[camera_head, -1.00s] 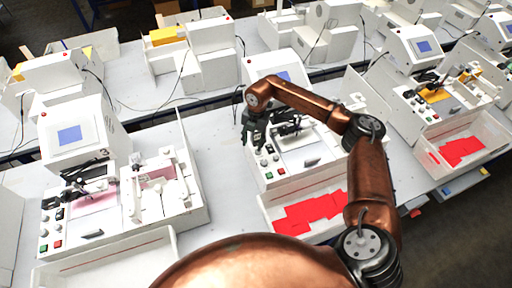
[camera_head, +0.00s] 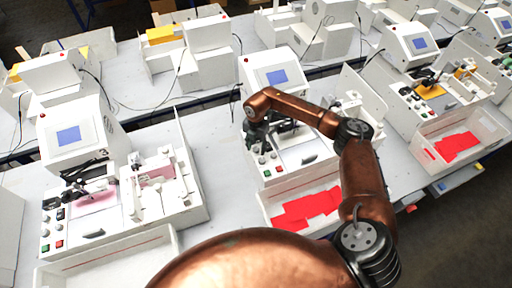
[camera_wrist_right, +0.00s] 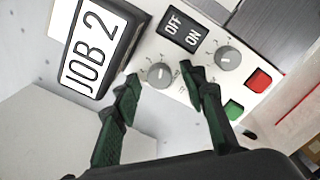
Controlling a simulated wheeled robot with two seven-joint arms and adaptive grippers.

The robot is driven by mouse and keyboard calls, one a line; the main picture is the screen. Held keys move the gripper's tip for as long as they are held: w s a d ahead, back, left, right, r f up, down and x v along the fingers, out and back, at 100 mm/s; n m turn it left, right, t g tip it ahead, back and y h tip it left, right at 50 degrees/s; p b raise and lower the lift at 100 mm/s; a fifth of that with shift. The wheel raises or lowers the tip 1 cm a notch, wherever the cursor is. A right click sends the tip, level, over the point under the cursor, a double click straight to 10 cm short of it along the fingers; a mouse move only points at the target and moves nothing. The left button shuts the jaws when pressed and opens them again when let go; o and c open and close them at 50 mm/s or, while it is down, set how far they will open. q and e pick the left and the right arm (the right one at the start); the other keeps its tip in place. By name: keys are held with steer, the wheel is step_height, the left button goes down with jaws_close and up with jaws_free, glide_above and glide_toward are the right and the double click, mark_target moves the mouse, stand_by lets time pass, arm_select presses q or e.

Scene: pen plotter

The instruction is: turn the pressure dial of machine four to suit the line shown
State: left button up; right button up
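My right gripper (camera_head: 256,138) is over the control panel of the middle white machine (camera_head: 282,178); its fingers are hard to make out there. In the right wrist view the gripper (camera_wrist_right: 159,76) is open. A grey dial (camera_wrist_right: 160,75) with a light pointer mark lies between its fingertips in the picture, with a gap on each side. A second grey dial (camera_wrist_right: 228,58) is to the right. A tilted black-framed sign (camera_wrist_right: 92,45) reads "JOB 2". The machine's blue screen (camera_head: 277,77) is too small to read. No machine number is readable on it. My left gripper is not in view.
Beside the dials are an OFF/ON switch (camera_wrist_right: 183,28), a red button (camera_wrist_right: 258,80) and a green button (camera_wrist_right: 233,110). A tray with red pieces (camera_head: 306,208) stands in front of the machine. Similar machines stand left (camera_head: 75,140) and right (camera_head: 409,46).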

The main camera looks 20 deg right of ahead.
steer(key=shift+c, duration=0.3)
jaws_close()
